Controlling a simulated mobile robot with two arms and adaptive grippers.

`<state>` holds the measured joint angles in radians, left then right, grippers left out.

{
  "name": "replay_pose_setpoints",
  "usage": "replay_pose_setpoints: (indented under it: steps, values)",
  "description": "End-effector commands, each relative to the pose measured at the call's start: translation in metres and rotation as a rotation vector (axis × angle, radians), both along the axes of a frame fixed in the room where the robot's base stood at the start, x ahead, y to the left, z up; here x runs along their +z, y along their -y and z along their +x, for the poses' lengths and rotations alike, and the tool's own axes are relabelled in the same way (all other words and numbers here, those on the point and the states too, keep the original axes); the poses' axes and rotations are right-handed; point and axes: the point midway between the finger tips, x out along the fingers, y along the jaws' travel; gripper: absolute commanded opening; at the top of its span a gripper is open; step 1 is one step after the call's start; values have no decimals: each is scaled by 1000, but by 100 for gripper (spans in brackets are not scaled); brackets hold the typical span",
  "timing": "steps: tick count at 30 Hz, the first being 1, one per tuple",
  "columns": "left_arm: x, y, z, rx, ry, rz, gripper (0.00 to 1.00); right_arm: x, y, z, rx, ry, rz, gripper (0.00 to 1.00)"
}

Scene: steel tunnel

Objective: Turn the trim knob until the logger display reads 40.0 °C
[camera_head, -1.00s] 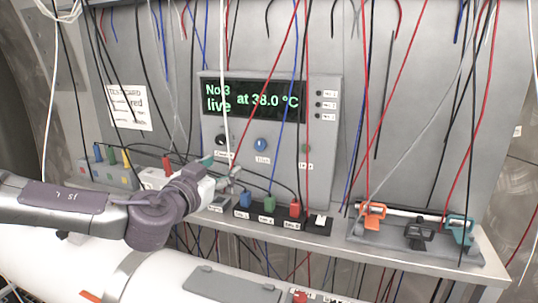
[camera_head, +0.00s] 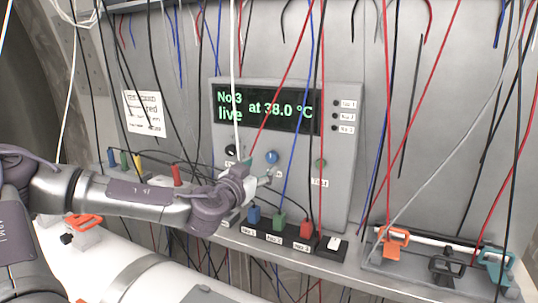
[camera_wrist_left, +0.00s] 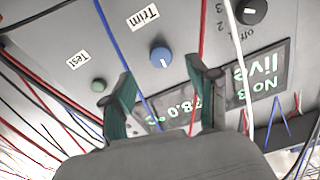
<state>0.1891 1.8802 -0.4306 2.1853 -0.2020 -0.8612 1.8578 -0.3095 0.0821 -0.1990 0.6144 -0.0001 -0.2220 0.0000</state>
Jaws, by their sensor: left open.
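The logger (camera_head: 343,160) is a grey box with a dark display (camera_head: 270,108) reading "No 3 live at 38.0 °C" in green. Below the display sits the blue trim knob (camera_head: 271,157); in the left wrist view the knob (camera_wrist_left: 161,57) has a white pointer mark and the label "Trim". My left gripper (camera_head: 268,179) is just below the knob in the head view. In the left wrist view its two green-padded fingers (camera_wrist_left: 170,82) are apart and empty, with the knob beyond and between them, not touched. My right gripper is not in view.
A black selector knob (camera_wrist_left: 252,11) and a green Test button (camera_wrist_left: 98,85) flank the trim knob. Hanging red, blue, black and white cables cross the panel. Coloured plugs (camera_head: 279,223) and orange and teal clamps (camera_head: 395,238) stand on the shelf.

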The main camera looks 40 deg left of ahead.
Motion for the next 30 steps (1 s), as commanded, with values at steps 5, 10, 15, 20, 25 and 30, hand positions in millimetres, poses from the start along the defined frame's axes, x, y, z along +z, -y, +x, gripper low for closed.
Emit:
replay_pose_setpoints:
  steps: [5, 10, 15, 20, 25, 30]
  values:
    - [-1, -6, 16, 3, -4, 3, 60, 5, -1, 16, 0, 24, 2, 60]
    - [-2, -10, 29, 2, -4, 2, 60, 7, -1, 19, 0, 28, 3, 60]
    - [-1, -16, 41, 6, -5, 5, 60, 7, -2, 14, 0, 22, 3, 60]
    - [-1, -18, 51, 5, -3, 4, 60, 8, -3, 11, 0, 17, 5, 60]
    - [-1, -19, 56, 2, -1, 2, 60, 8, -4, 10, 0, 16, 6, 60]
    - [0, -19, 57, 1, 0, 1, 60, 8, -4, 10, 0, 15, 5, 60]
